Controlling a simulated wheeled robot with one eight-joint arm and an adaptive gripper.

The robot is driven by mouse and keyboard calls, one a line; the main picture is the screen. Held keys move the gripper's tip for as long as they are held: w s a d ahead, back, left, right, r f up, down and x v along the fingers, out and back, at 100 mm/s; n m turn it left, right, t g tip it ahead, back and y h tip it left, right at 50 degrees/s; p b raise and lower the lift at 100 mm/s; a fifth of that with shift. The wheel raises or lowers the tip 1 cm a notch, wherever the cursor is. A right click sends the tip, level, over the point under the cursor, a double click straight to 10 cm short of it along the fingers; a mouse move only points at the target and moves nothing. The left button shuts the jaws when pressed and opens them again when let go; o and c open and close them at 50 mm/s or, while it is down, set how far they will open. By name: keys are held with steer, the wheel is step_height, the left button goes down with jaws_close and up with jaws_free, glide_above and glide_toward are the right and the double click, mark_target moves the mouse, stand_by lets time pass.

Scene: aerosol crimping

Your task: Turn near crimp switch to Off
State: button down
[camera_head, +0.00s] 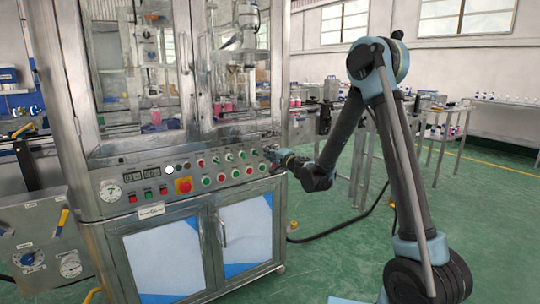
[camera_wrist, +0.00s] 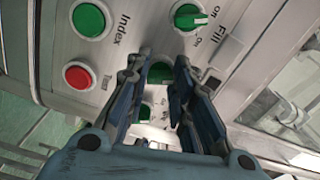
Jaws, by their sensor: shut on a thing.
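My gripper (camera_wrist: 165,68) is at the control panel, its two fingers on either side of a green switch knob (camera_wrist: 160,73) and shut on it. The fingers cover part of this knob, and I cannot read its label or its pointer position. In the head view my gripper (camera_head: 279,156) meets the right end of the panel (camera_head: 130,172), where the knob is hidden. A green Fill switch (camera_wrist: 187,16) with On and Off marks sits beside the fingers in the wrist view.
An emergency stop (camera_head: 184,186) is farther left on the panel. Tables stand at the right; the green floor (camera_head: 330,245) before the cabinet is mostly clear, with a cable.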

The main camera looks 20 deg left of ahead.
steer(key=shift+d+n, duration=0.15)
steer(key=shift+n, duration=1.65)
steer(key=c, duration=1.4)
jaws_free()
steer(key=shift+w+f, duration=0.1)
steer(key=shift+f, duration=0.05)
steer(key=shift+o, duration=0.2)
steer(key=v, duration=1.2)
